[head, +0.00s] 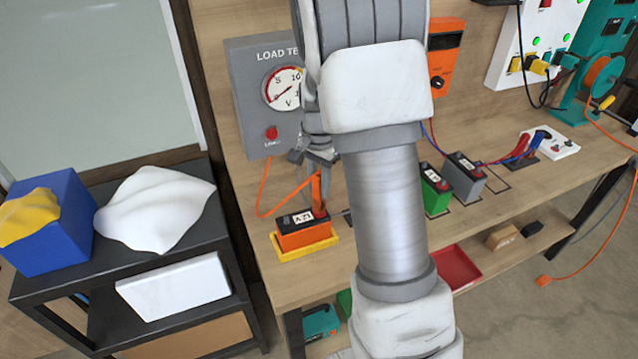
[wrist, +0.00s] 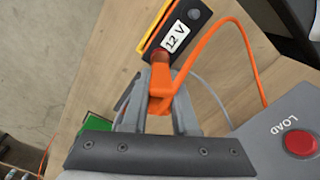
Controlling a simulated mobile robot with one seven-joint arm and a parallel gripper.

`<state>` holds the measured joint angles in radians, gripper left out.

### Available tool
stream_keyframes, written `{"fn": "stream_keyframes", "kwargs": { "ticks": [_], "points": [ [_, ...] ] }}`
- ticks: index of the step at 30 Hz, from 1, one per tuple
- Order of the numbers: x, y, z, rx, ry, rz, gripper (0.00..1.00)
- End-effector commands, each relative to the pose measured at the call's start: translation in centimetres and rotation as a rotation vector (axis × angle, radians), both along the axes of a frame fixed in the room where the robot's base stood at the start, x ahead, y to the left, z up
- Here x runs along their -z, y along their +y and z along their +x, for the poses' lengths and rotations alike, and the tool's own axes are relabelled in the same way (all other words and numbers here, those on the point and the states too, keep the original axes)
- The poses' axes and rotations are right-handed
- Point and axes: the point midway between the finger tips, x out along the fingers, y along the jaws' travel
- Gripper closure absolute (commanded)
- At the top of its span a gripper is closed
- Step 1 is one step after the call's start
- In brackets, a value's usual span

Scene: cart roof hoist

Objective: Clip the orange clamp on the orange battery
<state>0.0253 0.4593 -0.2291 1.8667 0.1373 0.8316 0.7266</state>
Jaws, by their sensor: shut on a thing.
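The orange battery (head: 303,238), with a black top and a white label, stands in a yellow tray (head: 310,250) at the bench's front left. Part of it, with its "12 V" label, shows in the wrist view (wrist: 192,27). The orange clamp (head: 317,188) is upright between the fingers of my gripper (head: 320,163), which is shut on it. In the wrist view the clamp (wrist: 161,78) has its far end at the battery's red terminal (wrist: 159,56). I cannot tell whether its jaws are around the terminal or just touching it. The orange cable (wrist: 246,52) runs from the clamp.
A grey load tester (head: 262,105) with a dial and red button stands close behind the battery. Green (head: 434,193) and grey (head: 463,180) batteries stand to the right. A black cart (head: 155,240) with cloths stands left. My arm hides the bench's middle.

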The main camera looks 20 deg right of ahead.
Motion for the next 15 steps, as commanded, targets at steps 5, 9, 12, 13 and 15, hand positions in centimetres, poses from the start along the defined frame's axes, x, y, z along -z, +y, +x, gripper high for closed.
{"fn": "stream_keyframes", "kwargs": {
  "ticks": [5, 9, 12, 13, 15],
  "points": [
    [0.56, 0.0, 0.0, 0.0, 0.0, 0.0, 1.0],
    [0.91, 0.0, 0.0, 0.0, 0.0, 0.0, 1.0],
    [1.16, 0.0, 0.0, 0.0, 0.0, 0.0, 1.0],
    [1.07, 0.0, 0.01, 0.0, 0.0, 0.0, 0.7],
    [1.03, 0.0, 0.01, 0.0, 0.0, 0.0, 0.57]
  ]
}}
